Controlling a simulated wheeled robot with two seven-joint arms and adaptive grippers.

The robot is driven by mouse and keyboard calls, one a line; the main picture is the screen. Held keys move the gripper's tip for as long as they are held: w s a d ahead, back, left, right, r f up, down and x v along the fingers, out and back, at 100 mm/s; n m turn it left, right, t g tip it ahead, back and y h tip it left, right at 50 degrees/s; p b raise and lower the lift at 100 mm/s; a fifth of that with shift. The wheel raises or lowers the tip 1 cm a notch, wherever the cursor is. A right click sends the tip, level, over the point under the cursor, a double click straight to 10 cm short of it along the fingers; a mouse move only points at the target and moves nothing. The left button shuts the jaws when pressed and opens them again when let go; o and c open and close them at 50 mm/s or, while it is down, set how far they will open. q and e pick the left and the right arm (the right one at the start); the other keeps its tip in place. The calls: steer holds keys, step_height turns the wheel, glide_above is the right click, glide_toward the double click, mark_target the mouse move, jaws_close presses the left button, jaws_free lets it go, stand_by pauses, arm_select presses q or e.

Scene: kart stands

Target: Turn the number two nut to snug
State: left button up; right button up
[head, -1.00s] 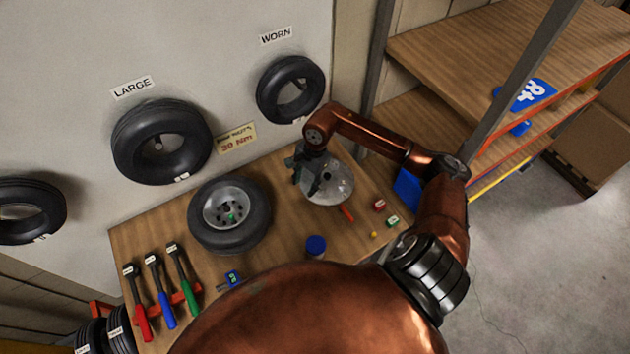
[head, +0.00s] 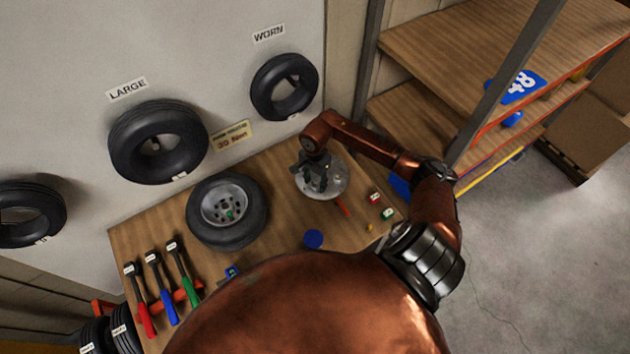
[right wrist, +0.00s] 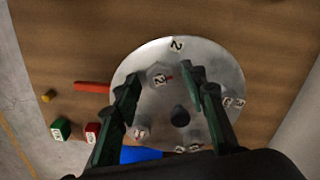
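A round grey metal plate (head: 338,188) lies on the wooden bench, and it fills the middle of the right wrist view (right wrist: 222,72). My right gripper (head: 317,186) is over the plate, pointing down. In the right wrist view its fingers (right wrist: 164,76) are apart, with the number two nut between the tips. I cannot tell whether they touch it. My left gripper is not in view.
A wheel (head: 228,211) lies left of the plate. Wrenches with red, blue and green handles (head: 185,275) lie at the bench's left. A red bar (right wrist: 91,87) lies beside the plate, near small red (right wrist: 92,132) and green (right wrist: 61,129) blocks. Shelves (head: 440,125) stand at right.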

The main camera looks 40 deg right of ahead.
steer(key=shift+c, duration=0.6)
jaws_close()
